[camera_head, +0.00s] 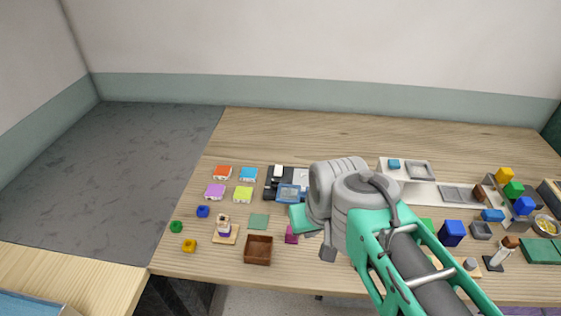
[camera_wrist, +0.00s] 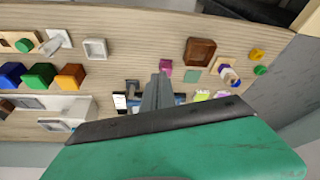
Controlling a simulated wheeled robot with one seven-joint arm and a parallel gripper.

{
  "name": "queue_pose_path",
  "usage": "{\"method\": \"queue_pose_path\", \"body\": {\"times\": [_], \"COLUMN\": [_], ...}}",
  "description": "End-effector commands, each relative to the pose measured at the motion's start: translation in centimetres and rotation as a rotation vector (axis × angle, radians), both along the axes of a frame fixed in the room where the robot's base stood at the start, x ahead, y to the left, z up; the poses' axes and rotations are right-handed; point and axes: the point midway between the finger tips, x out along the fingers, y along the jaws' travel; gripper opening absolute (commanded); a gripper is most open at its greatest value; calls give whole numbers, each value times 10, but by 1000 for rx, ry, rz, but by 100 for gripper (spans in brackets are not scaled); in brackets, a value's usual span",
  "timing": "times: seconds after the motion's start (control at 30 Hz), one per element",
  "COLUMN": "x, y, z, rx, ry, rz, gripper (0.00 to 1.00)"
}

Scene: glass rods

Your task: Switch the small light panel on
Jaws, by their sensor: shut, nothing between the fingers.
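A dark unit (camera_head: 269,187) with a white piece (camera_head: 278,171) on top stands in the middle of the table. A blue-grey box with a pale screen (camera_head: 289,193) and a pale panel (camera_head: 301,177) are beside it. I cannot tell for certain which is the small light panel, or whether it is lit. My arm hides the right side of this group. My gripper (camera_wrist: 158,80) is shut and empty. In the wrist view its fingers cover part of the group, with black and white pieces (camera_wrist: 120,101) showing to their left. I cannot see them touching anything.
Orange (camera_head: 222,172), blue (camera_head: 247,174), purple (camera_head: 214,190) and yellow-green (camera_head: 243,194) blocks stand left of the group. A brown box (camera_head: 258,250), a green square (camera_head: 259,221) and a magenta block (camera_head: 291,236) are in front. Crowded objects stand at the right. The table's back is clear.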

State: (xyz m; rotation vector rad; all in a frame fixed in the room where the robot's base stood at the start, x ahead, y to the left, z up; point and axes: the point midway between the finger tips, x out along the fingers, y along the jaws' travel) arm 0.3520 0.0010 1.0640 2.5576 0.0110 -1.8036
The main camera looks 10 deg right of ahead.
Motion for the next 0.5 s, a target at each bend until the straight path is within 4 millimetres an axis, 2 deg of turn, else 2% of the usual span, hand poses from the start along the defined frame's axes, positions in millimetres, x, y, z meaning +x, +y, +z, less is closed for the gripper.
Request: {"method": "queue_pose_path", "body": {"times": [0.07,0.17,0.27,0.33,0.4,0.5], "x": [14,57,123,175,224,282], "y": [-2,-7,-8,-7,-4,1], "z": [7,24,38,41,37,22], "rx": [-2,-4,-8,-9,-9,-5], "ry": [1,3,5,4,2,-1], "rz": [-13,-50,-109,-153,-199,-257], "gripper": [0,0,0,0,0,0]}}
